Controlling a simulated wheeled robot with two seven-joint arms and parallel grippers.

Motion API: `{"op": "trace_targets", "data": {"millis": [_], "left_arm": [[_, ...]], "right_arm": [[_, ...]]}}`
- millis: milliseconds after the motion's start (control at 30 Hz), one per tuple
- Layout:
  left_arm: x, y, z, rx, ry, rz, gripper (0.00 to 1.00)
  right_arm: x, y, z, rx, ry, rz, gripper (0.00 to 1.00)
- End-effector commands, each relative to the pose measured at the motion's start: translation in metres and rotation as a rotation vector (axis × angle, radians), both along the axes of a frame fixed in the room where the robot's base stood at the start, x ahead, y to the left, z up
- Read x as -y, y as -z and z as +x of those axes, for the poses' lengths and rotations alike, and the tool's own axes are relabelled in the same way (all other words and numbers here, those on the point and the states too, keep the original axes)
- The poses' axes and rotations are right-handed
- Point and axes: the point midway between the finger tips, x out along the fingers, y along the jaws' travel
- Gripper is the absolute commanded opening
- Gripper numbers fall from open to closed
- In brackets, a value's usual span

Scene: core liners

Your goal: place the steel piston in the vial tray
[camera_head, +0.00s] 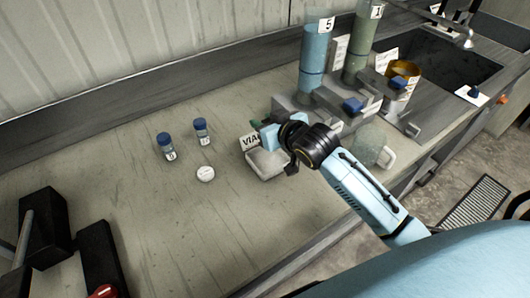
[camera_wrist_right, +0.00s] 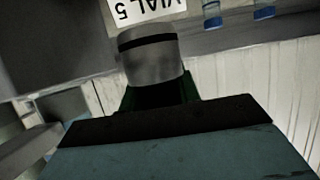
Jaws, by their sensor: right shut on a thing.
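My right gripper (camera_head: 262,130) is over the back of the vial tray (camera_head: 268,172), a small pale tray with a white "VIAL" sign (camera_head: 248,141) at its back left. In the right wrist view the gripper is shut on the steel piston (camera_wrist_right: 150,62), a short grey metal cylinder with a dark band near one end. The "VIAL 5" sign (camera_wrist_right: 140,10) shows just beyond the piston. In the head view I cannot make out the piston. Whether it touches the tray cannot be told.
Two blue-capped vials (camera_head: 166,146) (camera_head: 201,131) and a white round disc (camera_head: 205,173) are on the bench to the left. Blue tube 5 (camera_head: 315,60) and green tube 1 (camera_head: 362,45) stand behind. A glass mug (camera_head: 370,147) is right of my gripper.

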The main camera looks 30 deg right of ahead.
Motion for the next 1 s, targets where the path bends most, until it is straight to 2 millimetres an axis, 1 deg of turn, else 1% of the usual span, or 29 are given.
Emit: {"op": "trace_targets", "data": {"millis": [67,200,300,467,633,767,1000], "left_arm": [[-0.001,-0.001,-0.004,-0.007,0.000,0.001,0.37],[-0.002,0.004,-0.006,-0.010,0.001,0.003,0.37],[-0.003,0.006,-0.006,-0.009,0.001,0.004,0.37],[-0.002,0.008,-0.004,-0.007,0.001,0.004,0.37],[-0.002,0.011,-0.002,-0.005,0.002,0.003,0.37],[-0.002,0.012,-0.001,-0.003,0.002,0.003,0.37],[-0.002,0.011,-0.001,-0.002,0.002,0.003,0.37]], "right_arm": [[0.001,0.006,0.005,-0.002,-0.005,0.004,0.00],[0.001,0.035,0.005,-0.002,-0.005,0.005,0.00],[0.001,0.049,0.005,-0.001,-0.006,0.004,0.00],[0.001,0.063,0.005,0.000,-0.006,0.005,0.00],[0.001,0.088,0.005,0.000,-0.006,0.004,0.00],[0.001,0.095,0.005,0.001,-0.007,0.005,0.00],[0.001,0.095,0.005,0.003,-0.007,0.004,0.00]]}}
